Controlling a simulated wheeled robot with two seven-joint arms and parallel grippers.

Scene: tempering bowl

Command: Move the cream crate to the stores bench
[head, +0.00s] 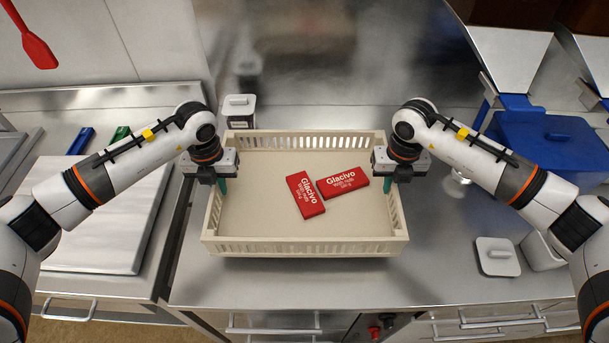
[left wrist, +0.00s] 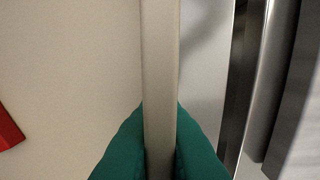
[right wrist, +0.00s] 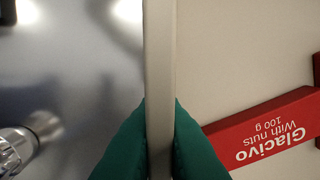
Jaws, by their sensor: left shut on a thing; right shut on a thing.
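The cream crate (head: 304,247) is in the middle of the head view, on or just above the steel bench; I cannot tell which. Two red Glacivo packs lie flat in it, the left one (head: 305,195) and the right one (head: 343,183). My left gripper (head: 222,184) is shut on the crate's left wall, with the rim (left wrist: 160,70) between its green fingers. My right gripper (head: 387,184) is shut on the right wall, whose rim (right wrist: 159,70) shows between its fingers. The right pack also shows in the right wrist view (right wrist: 265,132).
A lidded container (head: 240,108) stands close behind the crate's back left corner. A white board (head: 100,215) lies on the left counter. A blue bin (head: 550,140) and a grey lid (head: 497,257) are at the right. Bare steel (head: 290,288) lies in front of the crate.

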